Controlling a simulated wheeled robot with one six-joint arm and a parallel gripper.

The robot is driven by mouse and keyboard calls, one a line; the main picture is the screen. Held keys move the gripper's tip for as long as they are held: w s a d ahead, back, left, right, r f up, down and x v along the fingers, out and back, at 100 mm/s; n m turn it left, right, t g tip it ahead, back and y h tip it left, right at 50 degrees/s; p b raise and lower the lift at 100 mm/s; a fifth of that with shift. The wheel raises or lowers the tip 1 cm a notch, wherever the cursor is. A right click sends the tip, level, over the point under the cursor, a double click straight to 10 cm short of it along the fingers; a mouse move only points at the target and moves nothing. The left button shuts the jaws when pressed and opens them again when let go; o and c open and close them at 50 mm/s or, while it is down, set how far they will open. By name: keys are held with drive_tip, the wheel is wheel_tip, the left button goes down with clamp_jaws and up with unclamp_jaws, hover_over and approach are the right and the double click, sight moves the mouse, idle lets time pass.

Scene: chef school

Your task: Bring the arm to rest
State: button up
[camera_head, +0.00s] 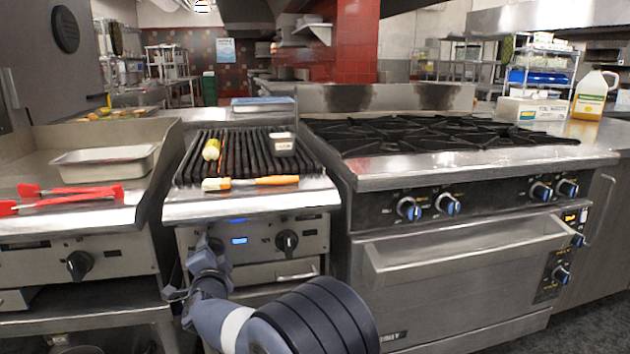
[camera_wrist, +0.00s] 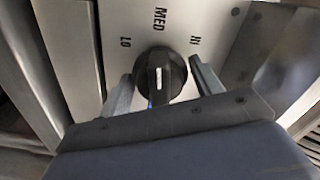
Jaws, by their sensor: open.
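My gripper (camera_wrist: 163,82) is open in the wrist view, with one finger on each side of a black control knob (camera_wrist: 160,77). The knob sits between the fingers, on a metal panel marked LO, MED and HI. I cannot tell whether the fingers touch it. In the head view my arm (camera_head: 232,310) reaches from the bottom up to the left part of the grill's front panel (camera_head: 262,262). The arm hides much of that area, and the fingers are hard to make out there.
Red tongs (camera_head: 85,193) and a metal tray (camera_head: 105,161) lie on the left griddle. A stove (camera_head: 465,260) with a protruding oven handle stands right.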

drive_tip(key=shift+s, duration=0.15)
drive_tip(key=p+v, duration=0.2)
drive_tip(key=v, duration=0.9)
drive_tip(key=b+x, duration=0.1)
drive_tip(key=x, duration=1)
drive_tip(key=shift+w+r+b, duration=0.15)
drive_tip(key=shift+w+b, duration=0.05)
drive_tip(key=shift+b, duration=0.1)
drive_tip(key=shift+s+r+n+p, duration=0.1)
drive_tip(key=shift+r+n+p, duration=0.1)
drive_tip(key=shift+n+p, duration=0.8)
drive_tip(key=n+p, duration=0.9)
drive_tip(key=p, duration=0.2)
drive_tip(key=shift+n, duration=0.3)
drive_tip(key=shift+s+f, duration=0.2)
drive_tip(key=shift+s, duration=0.2)
drive_tip(key=v, duration=0.6)
drive_tip(key=shift+s, duration=0.2)
